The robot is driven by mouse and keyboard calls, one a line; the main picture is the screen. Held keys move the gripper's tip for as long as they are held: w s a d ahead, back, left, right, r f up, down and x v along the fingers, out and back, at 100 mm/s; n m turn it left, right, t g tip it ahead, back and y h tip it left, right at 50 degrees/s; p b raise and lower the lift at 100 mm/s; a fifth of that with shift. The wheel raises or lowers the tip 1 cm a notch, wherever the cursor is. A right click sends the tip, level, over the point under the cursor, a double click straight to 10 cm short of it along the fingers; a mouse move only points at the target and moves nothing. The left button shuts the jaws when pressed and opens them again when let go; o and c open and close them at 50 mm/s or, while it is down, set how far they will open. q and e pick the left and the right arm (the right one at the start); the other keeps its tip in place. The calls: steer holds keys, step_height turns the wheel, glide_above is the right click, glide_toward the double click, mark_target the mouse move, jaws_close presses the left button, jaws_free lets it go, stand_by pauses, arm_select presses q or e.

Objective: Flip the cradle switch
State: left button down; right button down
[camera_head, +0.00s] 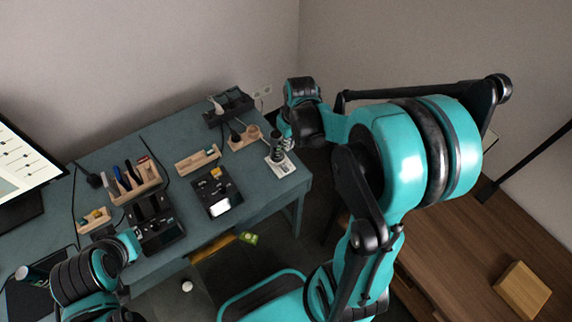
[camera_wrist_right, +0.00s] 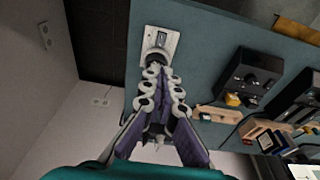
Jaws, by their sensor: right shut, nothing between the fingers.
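A small white plate (camera_head: 281,166) lies near the right end of the teal table. In the right wrist view the white plate (camera_wrist_right: 167,36) carries a dark round part, partly hidden by my fingers; I take this for the switch unit, but its lever position cannot be made out. My right gripper (camera_head: 284,144) is over the plate, shut and empty. In the right wrist view its fingertips (camera_wrist_right: 157,66) meet at the plate's near part; whether they touch it cannot be told. My left arm shows at the lower left, its gripper out of sight.
The teal table (camera_head: 258,192) also holds a black box with a lit panel (camera_head: 217,194), a second black box (camera_head: 155,224), a wooden tool holder (camera_head: 135,184), wooden blocks (camera_head: 197,160) and a power strip (camera_head: 229,106). A monitor (camera_head: 22,165) stands at left.

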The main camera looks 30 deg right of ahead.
mark_target(287, 169)
steer(key=shift+f, duration=0.1)
steer(key=f+b, duration=0.2)
steer(key=f, duration=0.2)
steer(key=f+b, duration=0.1)
steer(key=f, duration=0.3)
steer(key=w+f+b, duration=0.1)
steer(key=f+b, duration=0.1)
steer(key=f, duration=0.2)
steer(key=shift+w+f+b, duration=0.1)
steer(key=shift+f+b, duration=0.15)
steer(key=shift+b, duration=0.05)
steer(key=shift+s+f, duration=0.2)
steer(key=shift+f, duration=0.3)
steer(key=shift+b, duration=0.3)
steer(key=shift+s+f+b, duration=0.25)
steer(key=shift+f+b, duration=0.25)
steer(key=shift+f, duration=0.05)
steer(key=shift+r, duration=0.1)
steer(key=shift+w, duration=0.15)
